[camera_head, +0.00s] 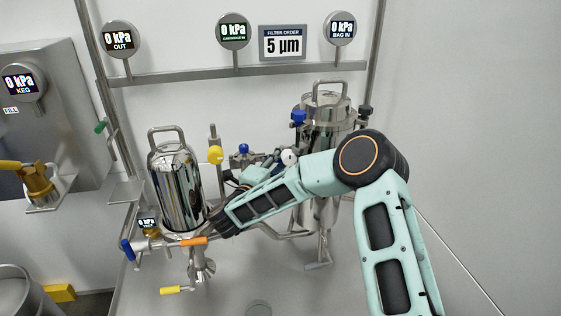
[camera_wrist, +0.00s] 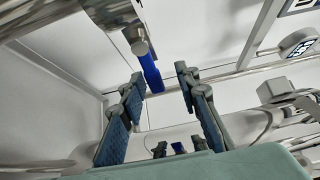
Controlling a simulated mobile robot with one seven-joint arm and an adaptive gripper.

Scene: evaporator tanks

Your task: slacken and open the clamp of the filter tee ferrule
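My gripper (camera_wrist: 160,88) shows in the wrist view with its two blue-padded fingers spread wide and nothing held between them. Beyond the gap, a blue handle (camera_wrist: 151,72) hangs at a grey knob (camera_wrist: 138,42) beside a steel cylinder. In the head view my gripper (camera_head: 270,162) is small and partly hidden by my forearm, between the two steel filter housings. A white round knob (camera_head: 289,157) and a blue knob (camera_head: 243,148) show close to it. I cannot make out the filter tee ferrule or its clamp for certain in either view.
A tall steel housing (camera_head: 174,185) stands left, with a yellow knob (camera_head: 215,154) and an orange-handled valve (camera_head: 194,241) near it. Another housing (camera_head: 328,108) stands behind my arm. The bench front (camera_head: 310,295) is mostly clear.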

